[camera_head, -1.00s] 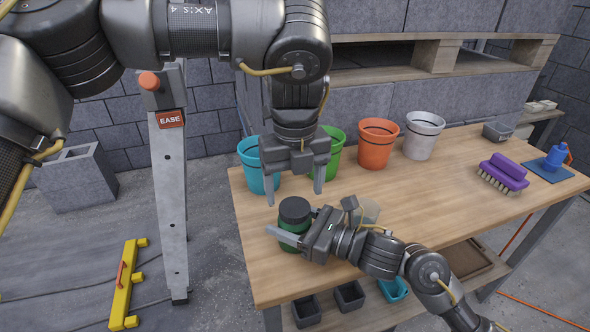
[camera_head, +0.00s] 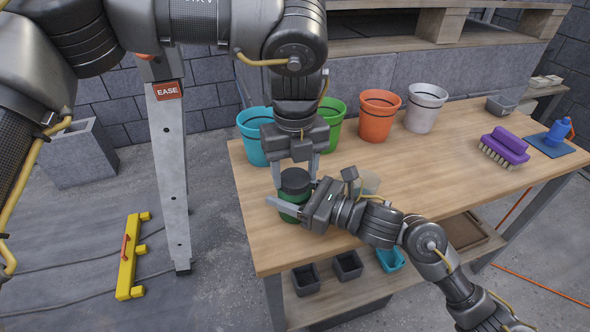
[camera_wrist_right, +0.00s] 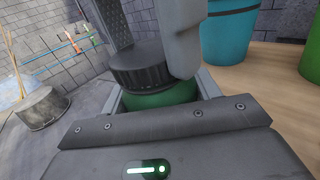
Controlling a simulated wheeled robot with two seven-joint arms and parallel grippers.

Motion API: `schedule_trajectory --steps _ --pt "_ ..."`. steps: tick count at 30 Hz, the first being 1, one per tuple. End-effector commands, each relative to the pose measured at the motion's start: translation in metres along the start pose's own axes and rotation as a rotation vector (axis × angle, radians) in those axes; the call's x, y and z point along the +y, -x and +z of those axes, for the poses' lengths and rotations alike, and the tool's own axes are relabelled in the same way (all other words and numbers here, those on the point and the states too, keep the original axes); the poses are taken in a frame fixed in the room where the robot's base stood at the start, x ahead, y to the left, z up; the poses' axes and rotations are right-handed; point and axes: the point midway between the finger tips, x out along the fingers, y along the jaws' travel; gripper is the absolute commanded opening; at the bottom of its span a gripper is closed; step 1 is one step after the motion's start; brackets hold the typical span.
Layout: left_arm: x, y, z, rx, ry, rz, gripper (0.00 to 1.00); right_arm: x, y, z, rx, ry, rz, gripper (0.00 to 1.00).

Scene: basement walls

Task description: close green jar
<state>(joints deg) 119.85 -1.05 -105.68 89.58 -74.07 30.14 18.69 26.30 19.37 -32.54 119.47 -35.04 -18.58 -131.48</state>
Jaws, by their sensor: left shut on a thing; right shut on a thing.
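The green jar (camera_head: 290,212) stands upright near the left front edge of the wooden table, with its black lid (camera_head: 295,182) on top. My right gripper (camera_head: 290,205) reaches in from the right and is shut around the jar's green body. In the right wrist view the jar's green body (camera_wrist_right: 160,97) sits between the right fingers, below the black lid (camera_wrist_right: 141,66). My left gripper (camera_head: 295,174) points down from above, its fingers shut on the lid's sides. Whether the lid is seated fully on the jar is hard to tell.
Blue (camera_head: 254,140), green (camera_head: 333,118), orange (camera_head: 379,116) and white (camera_head: 424,108) pots line the back of the table (camera_head: 430,175).

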Motion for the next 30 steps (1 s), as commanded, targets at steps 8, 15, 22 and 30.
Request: schedule_trajectory --steps 8,15,22,30 --pt "0.0 0.0 0.0 0.0 -0.006 0.0 0.57 0.0 0.0 0.0 0.001 0.0 0.0 0.0" --pt "0.0 0.0 0.0 0.0 -0.006 0.0 0.79 0.0 0.0 0.0 0.001 0.0 0.0 0.0" --pt "0.0 0.002 0.0 -0.001 -0.006 -0.001 0.79 0.0 0.0 0.0 0.001 0.0 0.0 0.0" --pt "-0.001 0.041 0.001 -0.005 -0.003 -0.003 0.79 0.0 0.0 0.0 0.001 0.0 0.0 0.0"
